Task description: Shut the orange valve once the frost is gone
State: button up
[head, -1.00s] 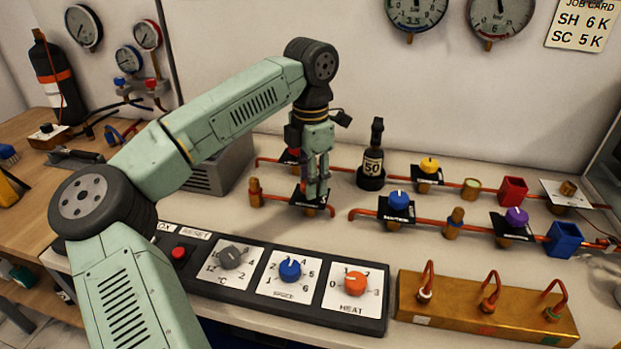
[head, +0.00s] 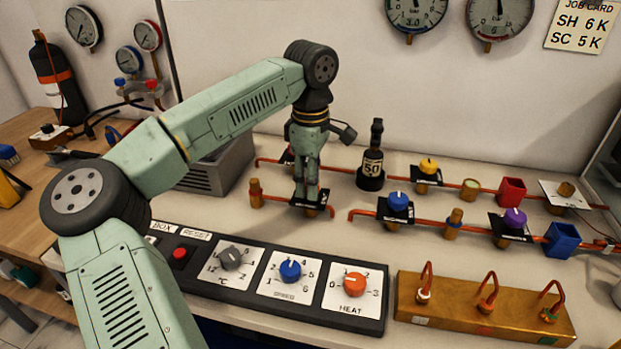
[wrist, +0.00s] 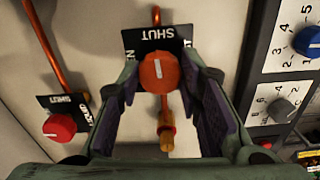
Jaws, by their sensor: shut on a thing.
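The orange valve's round knob (wrist: 158,72) sits between the two fingers of my gripper (wrist: 164,92) in the wrist view. The fingers are shut on it. A pale line on the knob runs roughly up and down in that view, toward the plate's "SHUT" word (wrist: 158,32). In the head view my gripper (head: 306,198) points down at the valve's black plate (head: 322,210) on the front copper pipe and hides the knob. I make out no white frost on the visible pipes, though they are small.
A red knob (wrist: 60,127) stands beside the orange one in the wrist view. The control box with the orange HEAT dial (head: 354,284) lies in front. A dark bottle marked 50 (head: 373,165) and blue knob (head: 398,201) stand to the right. Gauges (head: 416,12) hang behind.

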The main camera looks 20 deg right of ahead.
jog(key=shift+m, duration=0.5)
jog(key=o, duration=1.2)
jog(key=shift+c, duration=0.2)
notch_tip(320, 180, up, 12)
